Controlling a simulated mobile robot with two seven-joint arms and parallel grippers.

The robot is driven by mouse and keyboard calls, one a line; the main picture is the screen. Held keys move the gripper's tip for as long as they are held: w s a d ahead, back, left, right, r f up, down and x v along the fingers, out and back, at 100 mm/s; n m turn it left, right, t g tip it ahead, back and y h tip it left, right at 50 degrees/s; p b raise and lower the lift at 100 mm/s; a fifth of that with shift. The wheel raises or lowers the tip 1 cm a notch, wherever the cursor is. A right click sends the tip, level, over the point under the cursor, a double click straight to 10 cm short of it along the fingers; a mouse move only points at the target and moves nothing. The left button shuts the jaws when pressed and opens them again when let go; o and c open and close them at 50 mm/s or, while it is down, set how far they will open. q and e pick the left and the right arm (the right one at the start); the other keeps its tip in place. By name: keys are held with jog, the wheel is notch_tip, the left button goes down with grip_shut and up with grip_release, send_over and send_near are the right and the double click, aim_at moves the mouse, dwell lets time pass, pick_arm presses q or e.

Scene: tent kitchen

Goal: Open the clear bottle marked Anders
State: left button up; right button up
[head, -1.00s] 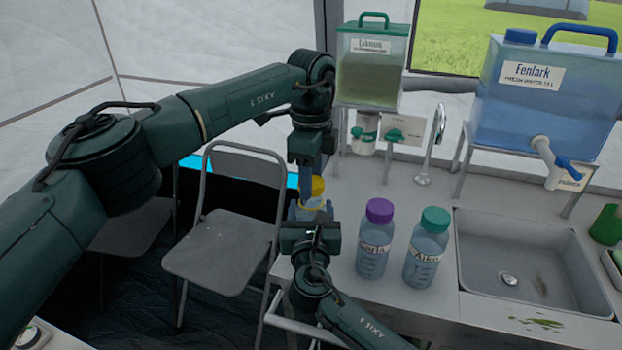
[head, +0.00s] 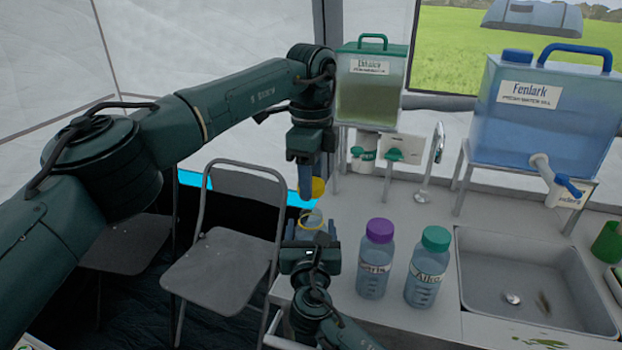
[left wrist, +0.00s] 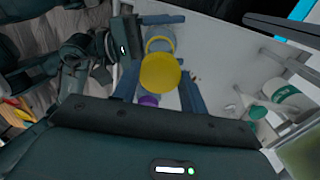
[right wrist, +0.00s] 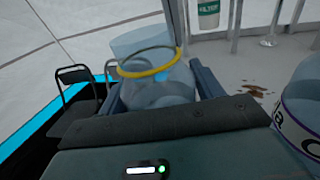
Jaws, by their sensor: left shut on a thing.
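The clear bottle (head: 311,228) stands at the counter's left edge, its mouth uncovered and a yellow ring around its neck. It also shows in the right wrist view (right wrist: 158,86); I cannot see a name on it. My right gripper (head: 312,236) has its fingers on both sides of the bottle's body and is shut on it. The yellow cap (head: 318,188) is above the bottle, apart from its mouth. My left gripper (head: 308,184) points down and is shut on the cap, which also shows in the left wrist view (left wrist: 160,71).
A purple-capped bottle (head: 375,262) and a green-capped bottle (head: 427,268) stand to the right, near the sink (head: 530,285). A green water tank (head: 370,90) and a blue water tank (head: 545,120) are behind. A folding chair (head: 225,265) stands left of the counter.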

jog(key=o, duration=0.3)
